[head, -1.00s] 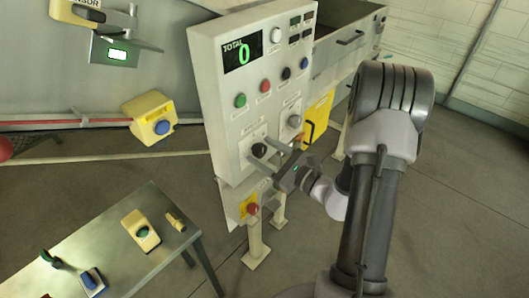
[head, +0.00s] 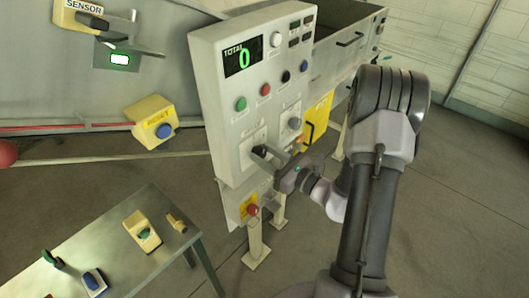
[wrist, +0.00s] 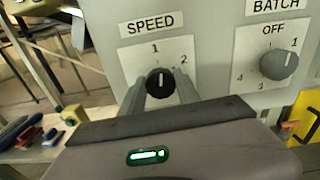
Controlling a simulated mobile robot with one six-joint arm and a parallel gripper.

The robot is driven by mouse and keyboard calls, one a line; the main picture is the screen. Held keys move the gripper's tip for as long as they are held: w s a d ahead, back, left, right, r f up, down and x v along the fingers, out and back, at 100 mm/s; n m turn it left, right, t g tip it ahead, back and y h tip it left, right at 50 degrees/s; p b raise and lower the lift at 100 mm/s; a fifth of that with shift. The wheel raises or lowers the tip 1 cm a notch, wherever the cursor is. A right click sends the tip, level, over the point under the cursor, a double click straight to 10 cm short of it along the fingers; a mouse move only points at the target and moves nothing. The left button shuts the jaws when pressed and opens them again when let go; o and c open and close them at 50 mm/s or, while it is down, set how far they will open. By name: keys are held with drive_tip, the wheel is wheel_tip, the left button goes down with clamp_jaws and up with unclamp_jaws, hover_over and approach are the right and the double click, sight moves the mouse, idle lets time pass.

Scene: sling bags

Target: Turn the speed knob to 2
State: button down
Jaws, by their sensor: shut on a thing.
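The black speed knob (wrist: 160,84) is on the grey panel under the SPEED label (wrist: 151,23). Its white mark stands about upright, toward the 1; the 2 is at upper right. My gripper (wrist: 160,90) is shut on the knob, one finger on each side of it. In the head view my gripper (head: 266,154) reaches the panel's lower part from the right, and its fingers partly hide the knob.
The grey batch knob (wrist: 278,65) is close on the right, pointing toward 1. Coloured buttons and a TOTAL display (head: 243,57) reading 0 are above. A red button (head: 252,210) is below. A table (head: 130,275) with small devices stands at lower left.

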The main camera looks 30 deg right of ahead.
drive_tip(key=m+p, duration=0.2)
drive_tip(key=m, duration=0.2)
drive_tip(key=shift+d+r+m, duration=0.1)
drive_tip(key=shift+m, duration=0.2)
drive_tip(key=m+p, duration=0.3)
drive_tip(key=m, duration=0.1)
drive_tip(key=shift+m, duration=0.3)
drive_tip(key=shift+f, duration=0.2)
drive_tip(key=c, duration=0.9)
unclamp_jaws()
drive_tip(key=v, duration=1.7)
drive_tip(key=shift+s+d, duration=0.1)
drive_tip(key=shift+s, duration=0.1)
